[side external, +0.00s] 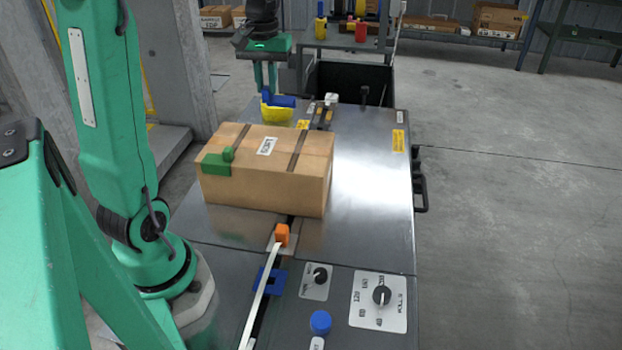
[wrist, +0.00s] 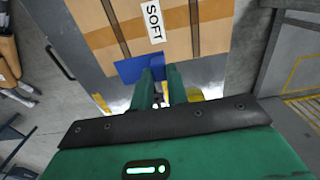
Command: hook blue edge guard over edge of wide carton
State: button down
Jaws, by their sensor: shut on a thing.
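The wide brown carton (side external: 270,180) lies on the metal table, with dark straps and a white label on top. It fills the top of the wrist view (wrist: 205,25). The blue edge guard (side external: 283,101) is behind the carton's far edge. My gripper (side external: 266,92) is shut on the blue guard, its green fingers upright from above. In the wrist view the guard (wrist: 133,69) shows at the fingertips and overlaps the carton's edge in the picture. I cannot tell whether it touches the carton. Its lower part is hidden in the side view.
A yellow piece (side external: 275,115) shows just below the blue guard. A green edge guard (side external: 217,162) sits on the carton's near left corner. An orange block (side external: 282,235) on a pale strap and a control panel (side external: 350,300) are in front. The table's right side is clear.

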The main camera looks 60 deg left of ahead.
jog(key=w+f, duration=0.2)
jog(key=w, duration=0.4)
jog(key=shift+w+d+f, duration=0.2)
jog(key=shift+w+d, duration=0.05)
jog(key=shift+w, duration=0.15)
jog(key=shift+f, duration=0.15)
jog(key=shift+f, duration=3.2)
jog(key=shift+s+d+f, duration=0.15)
jog(key=shift+f, duration=0.3)
jog(key=c, duration=1.3)
grip_release()
